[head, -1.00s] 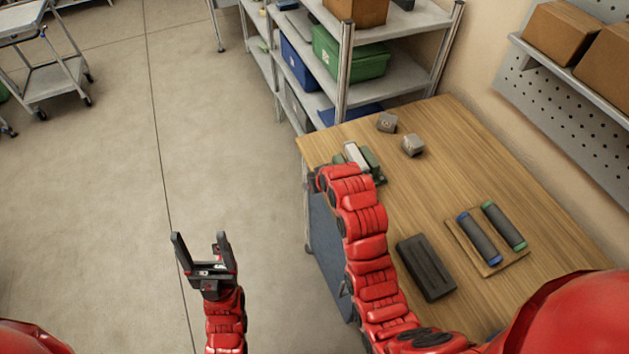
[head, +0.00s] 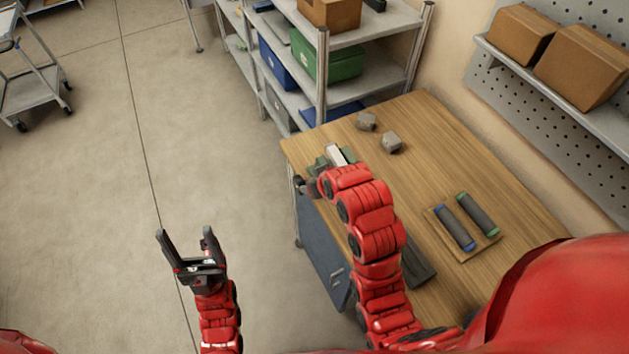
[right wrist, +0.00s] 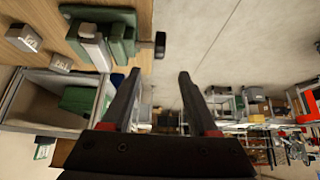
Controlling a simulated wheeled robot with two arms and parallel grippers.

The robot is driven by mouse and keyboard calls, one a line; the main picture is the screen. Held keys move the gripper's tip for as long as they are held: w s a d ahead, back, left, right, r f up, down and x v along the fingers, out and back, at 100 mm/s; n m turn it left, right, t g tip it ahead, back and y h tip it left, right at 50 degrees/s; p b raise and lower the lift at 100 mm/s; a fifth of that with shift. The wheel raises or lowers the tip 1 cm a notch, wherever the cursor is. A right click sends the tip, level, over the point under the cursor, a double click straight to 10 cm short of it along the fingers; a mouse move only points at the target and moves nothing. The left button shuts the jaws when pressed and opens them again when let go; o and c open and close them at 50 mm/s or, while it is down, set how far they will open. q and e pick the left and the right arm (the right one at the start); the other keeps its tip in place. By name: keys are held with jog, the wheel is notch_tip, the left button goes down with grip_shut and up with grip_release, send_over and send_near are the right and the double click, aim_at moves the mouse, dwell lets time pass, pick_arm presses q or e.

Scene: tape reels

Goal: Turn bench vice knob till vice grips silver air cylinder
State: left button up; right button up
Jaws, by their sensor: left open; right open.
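The green bench vice (head: 348,155) stands at the far left corner of the wooden bench. The silver air cylinder (head: 335,154) sits between its green jaws; it also shows in the right wrist view (right wrist: 95,48). The dark vice knob (right wrist: 160,45) sticks out from the vice side in the right wrist view. My right gripper (right wrist: 157,75) is open and empty, with the knob just beyond and between its fingertips, apparently apart from them. In the head view my right wrist hides part of the vice. My left gripper (head: 184,234) is open and empty over the floor.
Two grey blocks (head: 391,142) lie beside the vice. A wooden board (head: 468,236) carries two dark cylinders with blue and green ends. A dark tray (head: 416,268) lies partly behind my right arm. A metal shelf (head: 322,75) with bins stands behind the bench.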

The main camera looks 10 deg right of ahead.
jog(key=shift+w, duration=0.1)
jog(key=g+h+p, duration=0.2)
jog(key=g+p, duration=0.2)
jog(key=g, duration=0.3)
send_near(299, 179)
notch_tip(299, 179, down, 5)
jog(key=b, duration=0.6)
jog(key=shift+a, duration=0.15)
jog(key=f+p, duration=0.1)
jog(key=f, duration=0.1)
jog(key=f+p, duration=0.1)
jog(key=f, duration=0.2)
jog(key=shift+s+p, duration=0.2)
jog(key=shift+p, duration=0.15)
jog(key=shift+w+f, duration=0.1)
jog(key=shift+f, duration=1.2)
grip_shut()
